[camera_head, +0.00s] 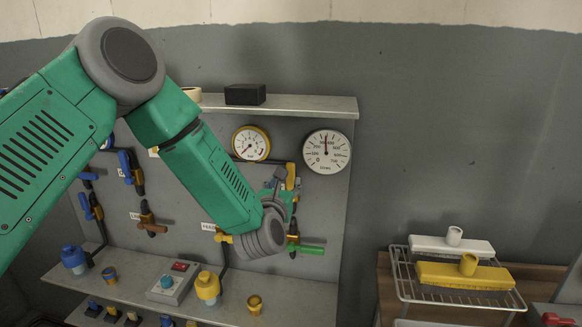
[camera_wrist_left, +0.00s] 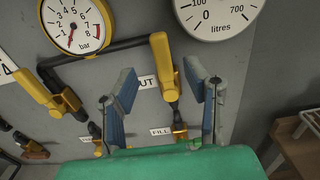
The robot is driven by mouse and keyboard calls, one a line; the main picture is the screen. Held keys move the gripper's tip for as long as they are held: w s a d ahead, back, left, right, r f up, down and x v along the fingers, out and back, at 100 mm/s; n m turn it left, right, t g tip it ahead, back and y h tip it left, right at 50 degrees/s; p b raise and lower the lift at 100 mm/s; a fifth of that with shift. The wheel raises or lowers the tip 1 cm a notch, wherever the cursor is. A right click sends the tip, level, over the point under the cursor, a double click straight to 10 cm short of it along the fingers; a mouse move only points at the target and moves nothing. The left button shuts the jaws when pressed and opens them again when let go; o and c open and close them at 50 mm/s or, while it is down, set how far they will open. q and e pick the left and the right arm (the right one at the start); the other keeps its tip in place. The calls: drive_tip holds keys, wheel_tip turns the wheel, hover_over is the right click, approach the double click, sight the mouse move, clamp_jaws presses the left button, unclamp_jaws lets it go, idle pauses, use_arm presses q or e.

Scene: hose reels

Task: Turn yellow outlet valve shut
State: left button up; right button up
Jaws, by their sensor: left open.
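The yellow outlet valve handle (camera_wrist_left: 163,62) stands roughly upright in the left wrist view, beside a partly hidden label (camera_wrist_left: 147,86) reading "UT". In the head view the yellow handle (camera_head: 290,176) shows below and between the two gauges. My left gripper (camera_wrist_left: 160,72) is open, with one finger on each side of the handle. A gap shows on both sides in the picture; I cannot tell the distance in depth. In the head view my left gripper (camera_head: 281,189) is partly hidden behind its own wrist. My right gripper is not in view.
A pressure gauge (camera_head: 250,143) and a litres gauge (camera_head: 327,151) sit above the valve. A green-handled valve (camera_head: 305,249) is below. Another yellow valve handle (camera_wrist_left: 36,90) is left in the wrist view. A wire rack (camera_head: 405,284) with brushes stands at right.

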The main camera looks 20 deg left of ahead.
sight(291, 185)
use_arm(q)
drive_tip(key=p+x, duration=0.1)
drive_tip(key=x, duration=0.7)
drive_tip(key=shift+w+p, duration=0.15)
drive_tip(key=shift+p, duration=0.25)
clamp_jaws()
